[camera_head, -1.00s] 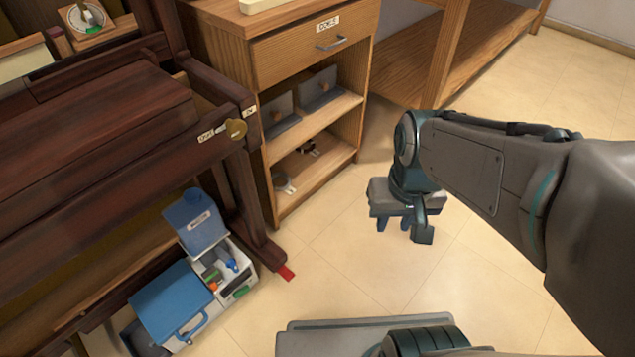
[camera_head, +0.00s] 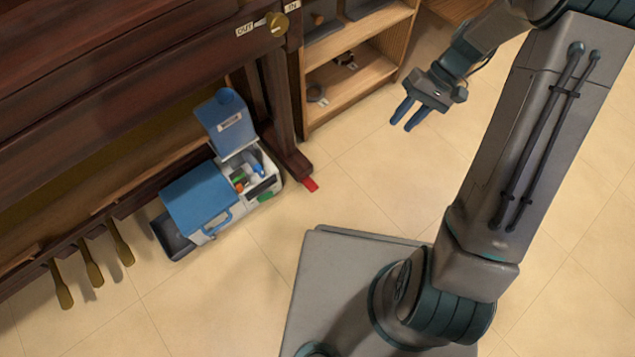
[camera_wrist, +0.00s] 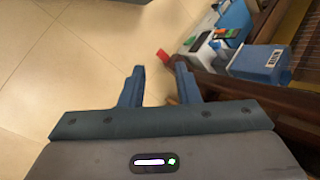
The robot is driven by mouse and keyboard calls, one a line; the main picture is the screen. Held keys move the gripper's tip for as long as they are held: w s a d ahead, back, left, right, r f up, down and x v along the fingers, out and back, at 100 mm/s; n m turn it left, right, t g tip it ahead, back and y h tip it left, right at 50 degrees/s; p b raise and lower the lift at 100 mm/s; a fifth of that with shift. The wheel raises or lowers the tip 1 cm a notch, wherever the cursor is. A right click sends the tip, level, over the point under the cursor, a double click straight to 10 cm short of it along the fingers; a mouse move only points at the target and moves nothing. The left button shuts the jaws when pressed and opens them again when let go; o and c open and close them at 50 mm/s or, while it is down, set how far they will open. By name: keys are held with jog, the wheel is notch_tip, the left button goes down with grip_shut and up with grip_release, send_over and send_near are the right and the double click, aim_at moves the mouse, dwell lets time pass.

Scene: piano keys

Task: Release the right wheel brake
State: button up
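The wheel brake looks to be the small red tab (camera_head: 311,184) at the foot of the dark piano's right leg (camera_head: 289,158), low over the tiled floor. The red tab also shows in the wrist view (camera_wrist: 163,55), ahead of the fingers. My gripper (camera_head: 404,114) is to the right of the tab and apart from it. Its two blue fingers show in the wrist view (camera_wrist: 158,85) with a gap between them and nothing held. Whether the wheel itself is under the leg cannot be seen.
A white case with blue lids (camera_head: 199,199) stands on the floor left of the leg. Brass pedals (camera_head: 93,264) are further left. A wooden shelf unit (camera_head: 350,81) stands behind. The floor (camera_head: 365,175) between gripper and tab is clear.

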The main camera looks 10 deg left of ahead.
jog(key=w+a+f+g+y, duration=0.1)
jog(key=w+f+y, duration=0.2)
jog(key=f, duration=0.6)
jog(key=m+t+y, duration=0.1)
jog(key=t+y, duration=0.3)
jog(key=y, duration=0.5)
send_near(317, 187)
jog(key=d, duration=0.2)
jog(key=w+d+b, duration=0.1)
jog(key=d, duration=0.1)
jog(key=shift+r, duration=0.15)
jog(key=shift+s+a+f+m+y, duration=0.1)
jog(key=shift+s+f+m+y, duration=0.2)
jog(key=shift+f, duration=0.15)
jog(key=a+b, duration=0.1)
jog(key=a, duration=0.3)
jog(key=a+b, duration=0.1)
jog(key=a, duration=0.4)
jog(key=s+a, duration=0.1)
jog(key=a, duration=0.3)
jog(key=shift+s+a+f+b, duration=0.1)
jog(key=shift+a+f+b, duration=0.1)
jog(key=shift+a+b, duration=0.2)
grip_shut()
